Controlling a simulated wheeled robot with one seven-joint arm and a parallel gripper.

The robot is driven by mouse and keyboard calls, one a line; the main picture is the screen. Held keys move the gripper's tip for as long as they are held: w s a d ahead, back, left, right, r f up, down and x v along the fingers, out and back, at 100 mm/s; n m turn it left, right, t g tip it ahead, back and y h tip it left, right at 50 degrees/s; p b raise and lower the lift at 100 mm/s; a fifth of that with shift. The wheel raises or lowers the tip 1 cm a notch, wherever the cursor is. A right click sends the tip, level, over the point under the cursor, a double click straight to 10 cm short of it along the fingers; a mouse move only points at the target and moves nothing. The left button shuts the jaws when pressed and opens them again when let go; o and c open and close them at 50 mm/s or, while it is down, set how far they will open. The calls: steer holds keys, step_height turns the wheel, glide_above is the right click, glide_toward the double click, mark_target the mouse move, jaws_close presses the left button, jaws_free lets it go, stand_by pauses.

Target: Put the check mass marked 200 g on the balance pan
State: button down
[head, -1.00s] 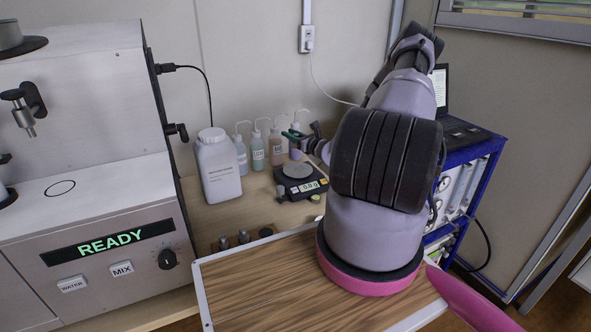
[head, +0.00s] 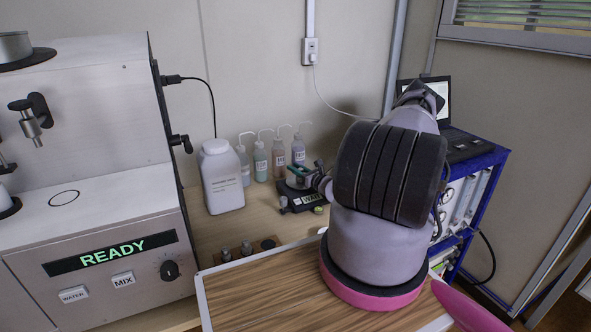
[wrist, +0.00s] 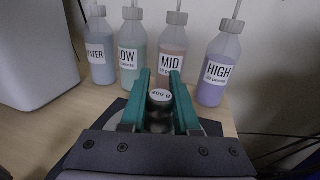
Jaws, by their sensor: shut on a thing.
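The check mass marked 200 g (wrist: 160,96) is a small metal cylinder with a white labelled top. My gripper (wrist: 160,84) is shut on it, with one teal finger on each side. In the head view my gripper (head: 299,171) is over the black balance (head: 312,200). The gripper and wrist hide most of the balance pan there. In the wrist view the mass's lower part is in shadow, so I cannot tell whether it touches the pan.
Wash bottles (head: 261,160) stand behind the balance, with a large white jug (head: 221,177) to its left. A wooden block (head: 257,248) with small masses sits in front. The soil analyser (head: 90,240) fills the left, showing READY.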

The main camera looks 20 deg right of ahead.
steer(key=shift+f, duration=0.15)
steer(key=c, duration=0.6)
jaws_free()
steer(key=shift+c, duration=0.2)
